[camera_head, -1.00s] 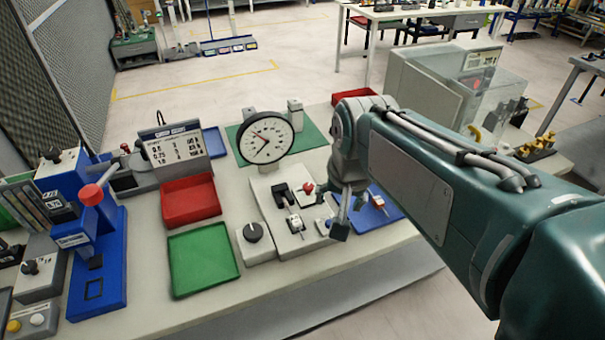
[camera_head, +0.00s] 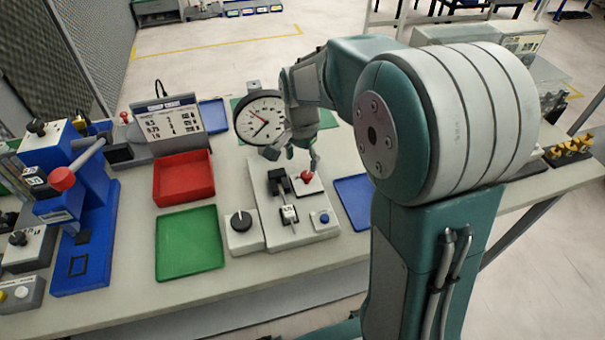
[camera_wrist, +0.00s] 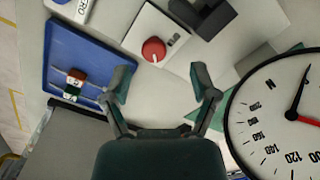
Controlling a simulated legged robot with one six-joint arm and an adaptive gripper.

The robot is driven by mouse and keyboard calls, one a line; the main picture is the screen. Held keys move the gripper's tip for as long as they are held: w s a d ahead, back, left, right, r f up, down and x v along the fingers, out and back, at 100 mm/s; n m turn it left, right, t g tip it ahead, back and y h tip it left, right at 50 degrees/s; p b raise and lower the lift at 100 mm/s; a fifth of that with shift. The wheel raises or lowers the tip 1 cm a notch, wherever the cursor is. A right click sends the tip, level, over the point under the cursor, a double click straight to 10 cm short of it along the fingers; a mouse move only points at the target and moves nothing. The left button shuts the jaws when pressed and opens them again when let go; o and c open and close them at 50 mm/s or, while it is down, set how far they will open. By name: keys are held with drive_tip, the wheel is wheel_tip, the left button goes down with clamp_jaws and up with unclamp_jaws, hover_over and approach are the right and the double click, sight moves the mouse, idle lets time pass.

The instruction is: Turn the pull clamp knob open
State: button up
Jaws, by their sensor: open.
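A red knob (camera_head: 307,176) sits on a white block of the grey fixture (camera_head: 265,190) on the bench. The red knob also shows in the wrist view (camera_wrist: 153,50), round with a pale mark on its top. I cannot tell from the frames whether it is turned open. My gripper (camera_wrist: 160,82) is open and empty, its two fingers spread apart. The knob appears just beyond the fingertips, between their lines and nearer the left finger, and not touched. In the head view my gripper (camera_head: 296,153) hangs behind the knob, beside the dial gauge.
The dial gauge (camera_head: 258,117) stands close to my gripper and also fills the wrist view's right side (camera_wrist: 285,115). A black knob (camera_head: 241,221) and a blue button (camera_head: 322,218) are on the fixture's front. A blue tray (camera_head: 352,200) lies to the right; red (camera_head: 183,178) and green (camera_head: 190,240) trays lie left.

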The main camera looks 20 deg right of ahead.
sight(306, 174)
drive_tip(key=f, duration=0.2)
drive_tip(key=d+f, duration=0.1)
drive_tip(key=f, duration=0.3)
drive_tip(key=shift+d, duration=0.4)
drive_tip(key=shift+a, duration=0.55)
drive_tip(key=c, duration=0.8)
clamp_jaws()
drive_tip(key=shift+d, duration=0.25)
drive_tip(key=shift+r, duration=0.1)
